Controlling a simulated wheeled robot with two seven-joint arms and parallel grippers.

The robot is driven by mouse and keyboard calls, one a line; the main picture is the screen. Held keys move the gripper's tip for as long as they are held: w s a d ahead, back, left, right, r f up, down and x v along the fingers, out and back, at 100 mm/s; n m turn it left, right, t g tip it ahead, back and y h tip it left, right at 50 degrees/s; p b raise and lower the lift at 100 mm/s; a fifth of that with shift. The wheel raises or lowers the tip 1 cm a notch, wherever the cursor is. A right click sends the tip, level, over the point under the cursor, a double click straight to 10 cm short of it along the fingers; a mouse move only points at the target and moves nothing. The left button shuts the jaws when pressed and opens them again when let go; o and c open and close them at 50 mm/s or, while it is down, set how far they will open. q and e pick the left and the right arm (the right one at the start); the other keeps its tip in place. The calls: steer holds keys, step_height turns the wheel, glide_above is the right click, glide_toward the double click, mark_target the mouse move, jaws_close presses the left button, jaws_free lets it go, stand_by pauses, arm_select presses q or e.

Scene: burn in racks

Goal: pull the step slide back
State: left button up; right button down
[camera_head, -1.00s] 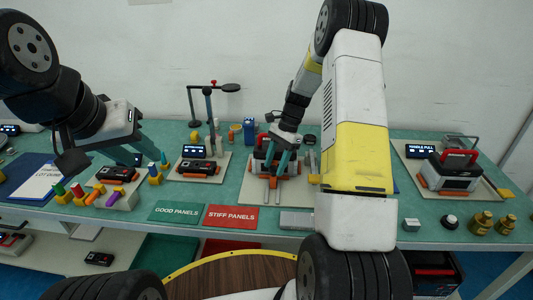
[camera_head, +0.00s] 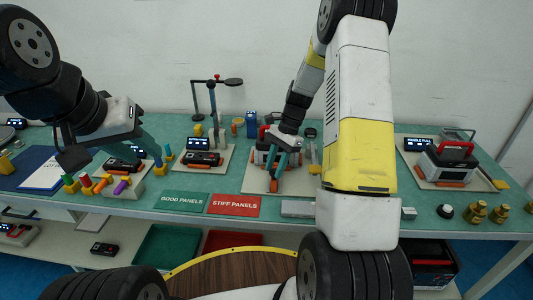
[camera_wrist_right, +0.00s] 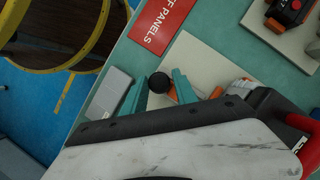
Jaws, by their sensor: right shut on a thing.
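The middle test station stands on a beige board (camera_head: 256,183) on the green bench, with a dark unit with a red handle (camera_head: 264,132) at its back. My right gripper (camera_head: 275,179) reaches down over the front of this board. In the right wrist view its two teal fingers (camera_wrist_right: 159,90) stand on either side of a round black knob (camera_wrist_right: 159,84), which I take for the step slide's knob. The slide's body is mostly hidden by the fingers and wrist. My left gripper (camera_head: 142,152) hangs at the left, fingers apart, over the coloured pegs, holding nothing visible.
A green sign (camera_head: 182,201) and a red sign (camera_head: 234,205) lie along the front edge. A grey block (camera_head: 298,208) lies right of them. Another station with a red-handled unit (camera_head: 450,160) is at right, near brass weights (camera_head: 477,211). Coloured pegs (camera_head: 100,183) stand at left.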

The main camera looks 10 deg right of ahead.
steer(key=shift+s+d+f, duration=0.15)
steer(key=shift+s+d, duration=0.15)
steer(key=c, duration=1.1)
jaws_free()
steer(key=v, duration=0.7)
steer(key=shift+w+d+r, duration=0.15)
steer(key=shift+r, duration=0.2)
steer(key=shift+r, duration=0.1)
